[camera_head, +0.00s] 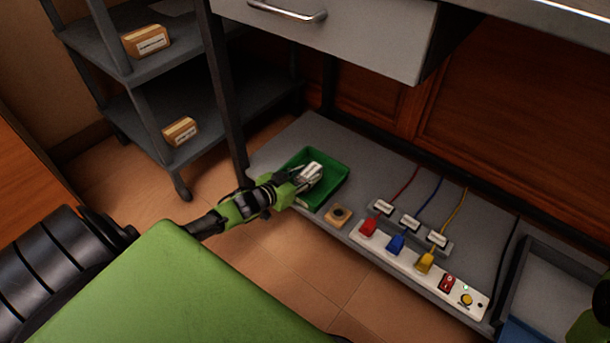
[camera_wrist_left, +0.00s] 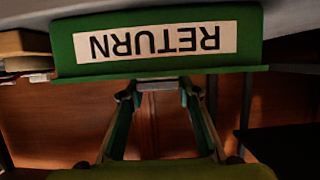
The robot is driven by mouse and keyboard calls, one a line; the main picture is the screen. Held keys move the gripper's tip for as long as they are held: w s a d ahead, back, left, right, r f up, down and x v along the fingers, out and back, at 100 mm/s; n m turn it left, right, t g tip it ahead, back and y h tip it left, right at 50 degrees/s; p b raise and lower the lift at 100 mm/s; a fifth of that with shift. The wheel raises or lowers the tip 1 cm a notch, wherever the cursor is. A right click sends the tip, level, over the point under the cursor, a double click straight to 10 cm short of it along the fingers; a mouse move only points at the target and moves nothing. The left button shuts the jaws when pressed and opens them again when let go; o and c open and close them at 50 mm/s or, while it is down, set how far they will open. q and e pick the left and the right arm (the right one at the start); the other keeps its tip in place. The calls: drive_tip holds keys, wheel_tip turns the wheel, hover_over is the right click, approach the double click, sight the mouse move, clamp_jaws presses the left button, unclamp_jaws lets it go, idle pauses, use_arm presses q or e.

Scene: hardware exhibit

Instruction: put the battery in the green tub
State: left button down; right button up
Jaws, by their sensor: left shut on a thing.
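The green tub (camera_head: 336,196) sits on the low grey shelf, left of the switch strip. In the left wrist view its wall (camera_wrist_left: 258,45) shows upside down with a white "RETURN" label. My left gripper (camera_head: 312,173) reaches in over the tub's near side, its fingertips above the tub's inside. It is shut on a small pale grey thing, taken as the battery (camera_wrist_left: 155,85), which shows only as a sliver between the fingertips in the left wrist view. Most of the battery is hidden.
A small wooden block with a round hole (camera_head: 338,215) lies just right of the tub. A white strip with red, blue and yellow plugs (camera_head: 396,243) and switches runs along the shelf front. A drawer (camera_head: 340,35) overhangs the shelf. A grey bin (camera_head: 550,270) stands at right.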

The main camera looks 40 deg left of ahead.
use_arm(q)
drive_tip(key=shift+w+f+b, duration=0.1)
drive_tip(key=shift+f+b, duration=0.2)
drive_tip(key=shift+f, duration=0.05)
idle(0.4)
drive_tip(key=c, duration=1.4)
unclamp_jaws()
drive_tip(key=shift+c, duration=0.2)
drive_tip(key=shift+f, duration=0.2)
drive_tip(key=v, duration=1.2)
drive_tip(key=shift+r, duration=0.1)
